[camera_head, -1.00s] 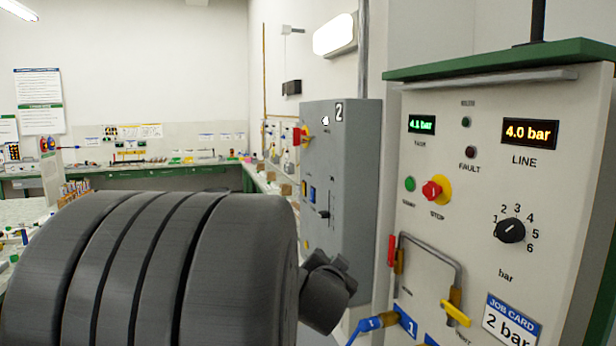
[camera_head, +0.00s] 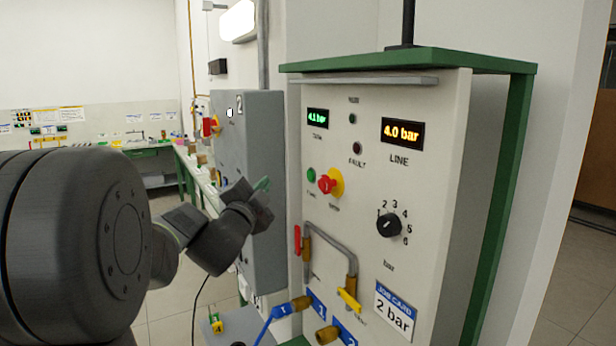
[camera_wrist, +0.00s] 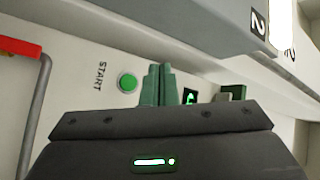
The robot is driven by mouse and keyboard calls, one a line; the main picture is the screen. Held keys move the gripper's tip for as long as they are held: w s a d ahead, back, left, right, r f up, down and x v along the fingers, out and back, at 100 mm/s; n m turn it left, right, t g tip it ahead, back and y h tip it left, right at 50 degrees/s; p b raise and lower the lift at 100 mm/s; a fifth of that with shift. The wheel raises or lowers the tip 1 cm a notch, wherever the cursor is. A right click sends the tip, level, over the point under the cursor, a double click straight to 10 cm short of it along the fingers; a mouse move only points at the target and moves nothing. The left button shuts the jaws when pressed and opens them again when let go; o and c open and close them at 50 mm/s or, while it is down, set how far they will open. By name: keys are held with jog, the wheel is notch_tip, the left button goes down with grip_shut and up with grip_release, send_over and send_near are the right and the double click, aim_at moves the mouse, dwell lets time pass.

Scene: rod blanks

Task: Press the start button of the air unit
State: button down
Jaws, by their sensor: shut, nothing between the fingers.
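The air unit (camera_head: 450,190) is a pale panel under a green top. Its green start button (camera_head: 311,174) sits left of a red stop button (camera_head: 326,184) on a yellow ring. In the wrist view the start button (camera_wrist: 128,82) is a round green cap beside the word START. My gripper (camera_head: 264,184) has green fingers and is shut and empty. It is left of the start button in the head view, apart from it. In the wrist view my fingertips (camera_wrist: 159,70) are just right of the button; their distance from the panel is unclear.
A grey cabinet (camera_head: 262,190) marked 2 stands close behind my gripper. Below the buttons are a bent pipe (camera_head: 335,254) with red and yellow handles, and a blue hose (camera_head: 268,325). The tank display (camera_head: 317,118) reads 4.1 bar; the line display (camera_head: 402,133) reads 4.0 bar.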

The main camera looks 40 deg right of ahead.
aim_at(310, 176)
jog(key=s+d+b, duration=0.1)
jog(key=d+b, duration=0.2)
jog(key=d, duration=0.5)
jog(key=shift+d, duration=0.3)
jog(key=shift+d, duration=0.1)
dwell(1.7)
jog(key=shift+d+b, duration=0.3)
jog(key=shift+b, duration=0.1)
jog(key=shift+d+b, duration=0.3)
jog(key=shift+d, duration=0.1)
dwell(0.5)
jog(key=shift+a, duration=0.8)
